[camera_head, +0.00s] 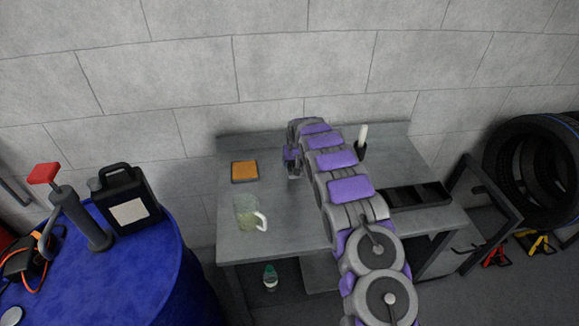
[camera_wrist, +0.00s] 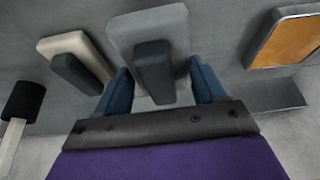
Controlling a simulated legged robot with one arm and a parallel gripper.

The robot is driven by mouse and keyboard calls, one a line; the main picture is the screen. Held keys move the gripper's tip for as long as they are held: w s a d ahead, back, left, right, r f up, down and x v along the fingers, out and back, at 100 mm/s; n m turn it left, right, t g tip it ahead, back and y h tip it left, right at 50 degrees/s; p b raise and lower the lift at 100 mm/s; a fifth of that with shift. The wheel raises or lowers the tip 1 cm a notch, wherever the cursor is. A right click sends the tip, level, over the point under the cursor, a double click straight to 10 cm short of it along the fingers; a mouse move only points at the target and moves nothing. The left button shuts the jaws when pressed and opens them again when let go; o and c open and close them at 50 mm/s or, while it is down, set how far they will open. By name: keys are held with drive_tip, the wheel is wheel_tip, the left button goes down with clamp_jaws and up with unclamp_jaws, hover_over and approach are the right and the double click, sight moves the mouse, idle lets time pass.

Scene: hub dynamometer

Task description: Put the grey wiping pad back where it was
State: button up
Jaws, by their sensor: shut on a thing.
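The grey wiping pad (camera_wrist: 150,22) has a flat grey base and a dark upright handle, seen in the wrist view. My gripper (camera_wrist: 160,85) is shut on this handle, one blue finger at each side. The pad is at or just above the grey bench top (camera_head: 285,235); I cannot tell if it touches. In the head view my gripper (camera_head: 292,168) is over the back middle of the bench, and the pad cannot be made out there. A beige pad (camera_wrist: 92,50) with a similar dark handle lies left of the grey one in the wrist view; my arm hides it in the head view.
An orange square pad with a dark rim (camera_head: 244,171) lies left of my gripper; it also shows in the wrist view (camera_wrist: 288,40). A clear jug (camera_head: 247,212) stands at front left. A white-handled item (camera_head: 363,136) stands behind my arm. A black tray (camera_head: 418,196) is at right.

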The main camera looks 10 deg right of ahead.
sight(291, 165)
drive_tip(key=shift+w+d+f, duration=0.1)
drive_tip(key=shift+w+f, duration=0.05)
drive_tip(key=shift+w, duration=0.6)
drive_tip(key=shift+w+a, duration=0.55)
drive_tip(key=shift+a, duration=0.35)
drive_tip(key=f, duration=0.1)
drive_tip(key=d+f+b, duration=0.1)
drive_tip(key=f, duration=0.1)
drive_tip(key=shift+d+f, duration=0.25)
drive_tip(key=shift+f, duration=0.1)
drive_tip(key=shift+a+r, duration=0.15)
drive_tip(key=shift+a, duration=0.35)
drive_tip(key=o, duration=0.8)
drive_tip(key=shift+a+f, duration=0.15)
drive_tip(key=shift+f, duration=0.1)
drive_tip(key=shift+o, duration=1.4)
drive_tip(key=shift+d, duration=0.55)
drive_tip(key=shift+s+a+r, duration=0.1)
drive_tip(key=shift+a+r, duration=0.15)
drive_tip(key=shift+r, duration=0.25)
drive_tip(key=p+v, duration=0.1)
drive_tip(key=v, duration=1)
drive_tip(key=shift+s+a+r+p, duration=0.1)
drive_tip(key=shift+r+p, duration=0.1)
drive_tip(key=shift+p, duration=0.2)
